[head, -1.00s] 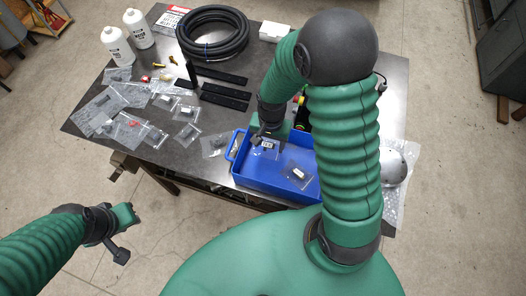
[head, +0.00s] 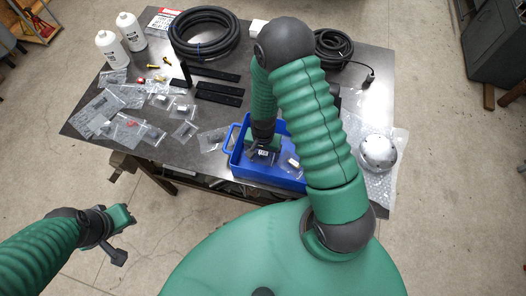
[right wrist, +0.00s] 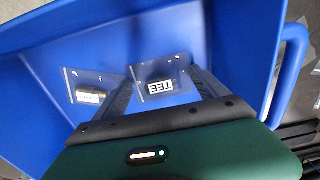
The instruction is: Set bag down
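A clear bag with a dark part and a white "TEE" label (right wrist: 160,85) is inside the blue bin (right wrist: 235,40), between my right gripper's fingertips. It also shows in the head view (head: 262,154). My right gripper (right wrist: 161,78) reaches down into the bin, and its fingers stand apart on either side of the bag. In the head view, my right gripper (head: 262,145) partly hides the bag. The bin (head: 268,180) stands at the table's near edge. My left gripper (head: 121,236) is open and empty, off the table at the lower left.
A second small bag (right wrist: 85,88) lies in the bin. Several bagged parts, black strips (head: 219,93), a coiled hose (head: 203,32) and white bottles (head: 111,49) occupy the table's left and back. A silver dome (head: 378,152) sits on bubble wrap to the right.

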